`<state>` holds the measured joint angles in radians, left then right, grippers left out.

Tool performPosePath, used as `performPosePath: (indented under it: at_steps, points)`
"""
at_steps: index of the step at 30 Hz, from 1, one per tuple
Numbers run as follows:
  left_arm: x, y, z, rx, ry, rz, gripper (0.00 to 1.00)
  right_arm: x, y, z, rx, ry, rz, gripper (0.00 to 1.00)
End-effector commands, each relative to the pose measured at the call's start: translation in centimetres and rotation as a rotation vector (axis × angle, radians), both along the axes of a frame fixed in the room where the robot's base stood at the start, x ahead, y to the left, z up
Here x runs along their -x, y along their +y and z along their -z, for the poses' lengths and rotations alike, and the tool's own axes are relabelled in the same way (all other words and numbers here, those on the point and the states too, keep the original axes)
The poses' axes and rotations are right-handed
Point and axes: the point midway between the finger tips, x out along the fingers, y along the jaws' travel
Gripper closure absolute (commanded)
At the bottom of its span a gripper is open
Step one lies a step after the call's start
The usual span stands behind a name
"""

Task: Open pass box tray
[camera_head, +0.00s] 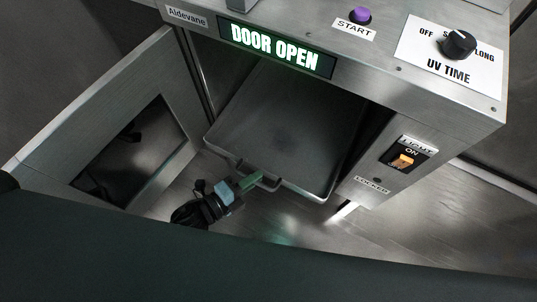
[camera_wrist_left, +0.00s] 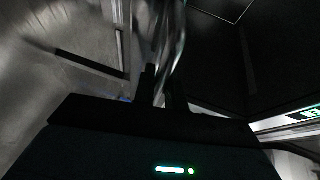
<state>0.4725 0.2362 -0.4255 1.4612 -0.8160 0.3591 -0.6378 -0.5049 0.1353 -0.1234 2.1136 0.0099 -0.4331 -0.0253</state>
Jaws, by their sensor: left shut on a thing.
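The pass box tray (camera_head: 285,130) is a flat grey metal tray with a raised rim, lying partly out of the pass box opening in the head view. A handle (camera_head: 268,183) sits on its front edge. My left gripper (camera_head: 255,180) is at that front edge, shut on the handle. In the left wrist view my left gripper (camera_wrist_left: 162,85) shows its dark fingers against a blurred metal shape; the grip itself is hard to make out there. The pass box door (camera_head: 125,140) stands open to the left. My right gripper is not in view.
The pass box front carries a lit "DOOR OPEN" display (camera_head: 275,47), a purple start button (camera_head: 360,15), a black UV time knob (camera_head: 458,44) and an orange light switch (camera_head: 403,160). The open door bounds the space left of the tray. Bare metal surface shows at the lower right.

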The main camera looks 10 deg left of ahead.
Motion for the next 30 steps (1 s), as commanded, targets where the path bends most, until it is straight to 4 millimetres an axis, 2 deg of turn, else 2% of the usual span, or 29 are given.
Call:
performPosePath:
  at_steps: [1,6,12,15,22,30]
  points:
    - [2.1,0.6,-0.1,0.002,0.006,-0.001,1.0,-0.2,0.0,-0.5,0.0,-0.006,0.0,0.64]
    - [7.6,2.4,-0.1,0.001,0.005,0.0,1.0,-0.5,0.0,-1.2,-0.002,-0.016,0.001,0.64]
    - [13.1,4.2,0.0,0.0,0.003,0.001,1.0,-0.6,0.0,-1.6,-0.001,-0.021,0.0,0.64]
    - [15.2,4.9,-0.1,0.001,0.001,0.001,1.0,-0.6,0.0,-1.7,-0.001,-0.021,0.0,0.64]
    - [18.2,5.9,-0.1,0.001,-0.001,0.001,1.0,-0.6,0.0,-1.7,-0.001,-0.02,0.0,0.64]
    - [19.1,6.2,-0.1,0.002,-0.004,0.001,1.0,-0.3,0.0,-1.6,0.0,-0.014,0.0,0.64]
